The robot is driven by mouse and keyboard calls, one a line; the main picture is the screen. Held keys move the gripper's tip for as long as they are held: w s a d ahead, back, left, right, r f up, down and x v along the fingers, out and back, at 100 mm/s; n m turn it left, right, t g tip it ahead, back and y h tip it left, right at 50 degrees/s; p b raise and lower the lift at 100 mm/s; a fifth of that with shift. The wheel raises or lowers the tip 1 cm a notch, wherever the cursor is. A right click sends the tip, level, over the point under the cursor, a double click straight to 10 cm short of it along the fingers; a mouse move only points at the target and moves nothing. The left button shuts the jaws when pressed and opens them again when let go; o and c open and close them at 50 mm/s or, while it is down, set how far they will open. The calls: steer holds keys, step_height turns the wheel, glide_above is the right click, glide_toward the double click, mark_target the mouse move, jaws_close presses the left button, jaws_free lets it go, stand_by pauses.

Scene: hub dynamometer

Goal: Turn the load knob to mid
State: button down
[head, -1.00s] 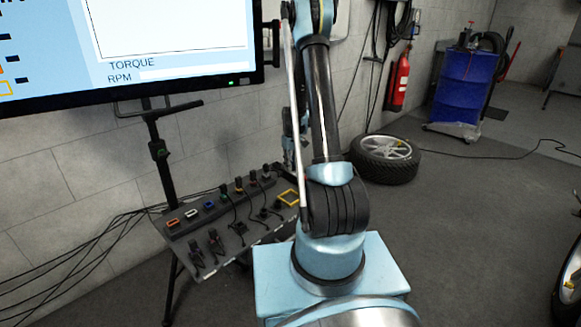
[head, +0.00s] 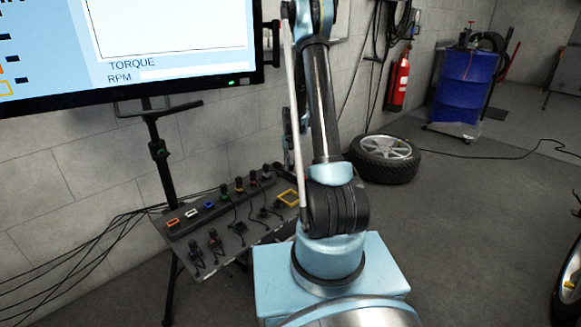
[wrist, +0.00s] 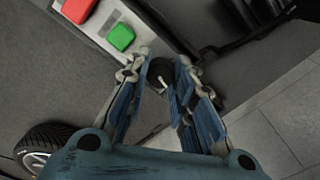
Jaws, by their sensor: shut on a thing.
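In the wrist view a round dark knob (wrist: 160,76) with a pale pointer line sits between the fingertips of my gripper (wrist: 162,62). The fingers are closed in on it from both sides. In the head view my own arm hides the knob and most of the gripper.
A sloped panel (head: 222,254) with several plugs and cables stands below a large screen (head: 120,84). A yellow-framed square (head: 287,198) is at the panel's right end. A tyre (head: 386,159) lies on the floor by the wall. The floor to the right is mostly clear.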

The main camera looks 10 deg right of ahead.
steer(key=shift+m, duration=0.7)
steer(key=c, duration=1.3)
jaws_free()
steer(key=shift+c, duration=0.2)
steer(key=shift+r, duration=3.95)
